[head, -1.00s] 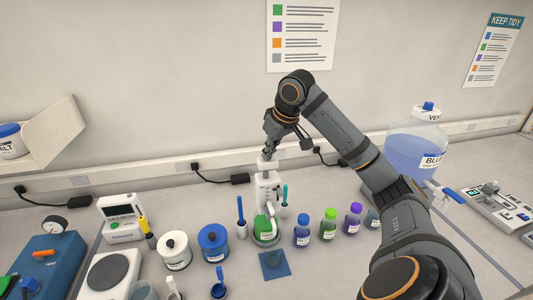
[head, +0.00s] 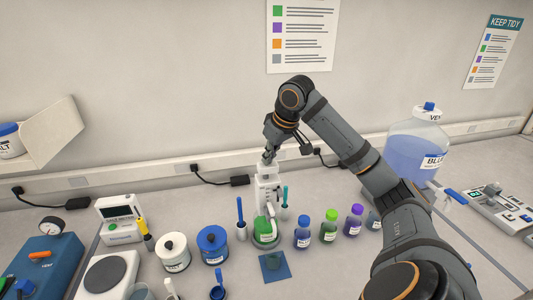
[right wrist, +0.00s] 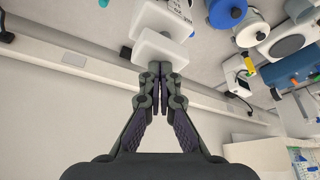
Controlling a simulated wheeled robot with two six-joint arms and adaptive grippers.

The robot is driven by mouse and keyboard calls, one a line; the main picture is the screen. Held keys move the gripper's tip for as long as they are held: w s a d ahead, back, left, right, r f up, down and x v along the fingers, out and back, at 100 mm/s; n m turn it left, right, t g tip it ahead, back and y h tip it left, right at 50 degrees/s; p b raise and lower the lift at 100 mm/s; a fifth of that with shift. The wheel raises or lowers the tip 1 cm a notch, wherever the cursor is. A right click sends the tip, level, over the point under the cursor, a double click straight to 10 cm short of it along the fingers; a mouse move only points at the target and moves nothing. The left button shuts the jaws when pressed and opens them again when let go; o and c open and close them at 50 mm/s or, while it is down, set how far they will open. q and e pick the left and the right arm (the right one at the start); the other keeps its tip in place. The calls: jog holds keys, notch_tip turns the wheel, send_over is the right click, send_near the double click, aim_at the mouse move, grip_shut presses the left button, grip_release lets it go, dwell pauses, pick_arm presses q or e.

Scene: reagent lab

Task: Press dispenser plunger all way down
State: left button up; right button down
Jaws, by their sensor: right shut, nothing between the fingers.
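The dispenser (head: 267,197) stands upright on the bench, a white body above a green-labelled bottle (head: 263,228). Its white plunger top is at the upper end, right under my right gripper (head: 268,158). In the right wrist view the white plunger plate (right wrist: 160,50) lies directly at the tips of the shut fingers (right wrist: 159,72); they appear to touch its top face. The right gripper points down and holds nothing. My left gripper is not in view.
A blue mat (head: 285,272) lies in front of the dispenser. Blue (head: 303,229), green-capped (head: 329,225) and purple-capped (head: 353,220) bottles stand to its right. White (head: 174,253) and blue (head: 213,244) jars stand to its left. A large blue-filled jug (head: 416,150) is at right.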

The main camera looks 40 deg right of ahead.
jog(key=shift+f+b, duration=0.85)
jog(key=shift+f, duration=0.2)
dwell(0.6)
notch_tip(320, 180, up, 9)
jog(key=p, duration=0.9)
jog(key=shift+f, duration=0.1)
dwell(0.4)
